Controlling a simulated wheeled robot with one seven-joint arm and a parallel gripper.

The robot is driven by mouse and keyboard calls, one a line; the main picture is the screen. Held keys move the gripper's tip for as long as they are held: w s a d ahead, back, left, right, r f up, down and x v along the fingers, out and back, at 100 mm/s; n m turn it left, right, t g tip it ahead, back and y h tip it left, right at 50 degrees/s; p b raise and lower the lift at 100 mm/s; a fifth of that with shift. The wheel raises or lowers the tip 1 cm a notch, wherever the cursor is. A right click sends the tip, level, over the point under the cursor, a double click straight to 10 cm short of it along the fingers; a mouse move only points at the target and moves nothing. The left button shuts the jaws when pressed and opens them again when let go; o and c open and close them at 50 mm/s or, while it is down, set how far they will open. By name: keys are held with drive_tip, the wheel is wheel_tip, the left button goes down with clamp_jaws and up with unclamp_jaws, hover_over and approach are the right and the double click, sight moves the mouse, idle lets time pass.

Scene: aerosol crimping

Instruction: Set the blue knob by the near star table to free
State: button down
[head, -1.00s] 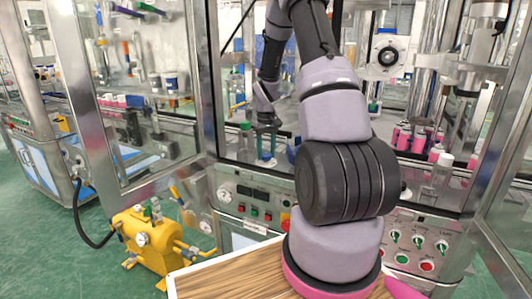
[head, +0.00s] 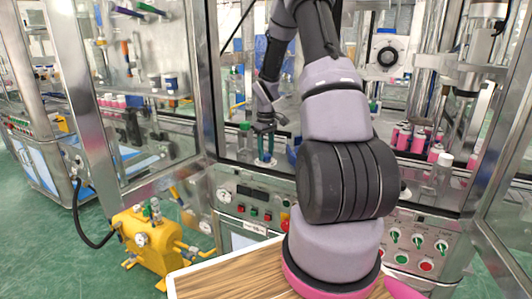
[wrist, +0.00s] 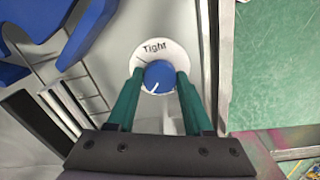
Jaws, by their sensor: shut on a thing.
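The blue knob (wrist: 159,76) sits on a round white dial (wrist: 176,52) in the wrist view. The word "Tight" shows at the dial's upper edge. The white mark on the knob points to the lower left, away from "Tight"; the rest of the dial's lettering is hidden. My gripper (wrist: 159,79) is shut on the knob, a green finger on each side. In the head view my gripper (head: 265,143) reaches down to the white dial (head: 265,164) behind the front panel. Blue star-shaped parts (wrist: 94,35) show at the upper left in the wrist view.
A bottle with a green cap (head: 245,140) stands just left of my gripper. Metal frame posts (head: 208,80) and glass panels surround the machine. Pink cans (head: 420,140) stand to the right. A yellow pump (head: 150,240) stands on the floor at left.

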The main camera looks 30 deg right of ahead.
sight(266, 155)
drive_tip(key=shift+c, duration=1.5)
unclamp_jaws()
wheel_tip(266, 155, up, 11)
drive_tip(key=shift+f, duration=0.1)
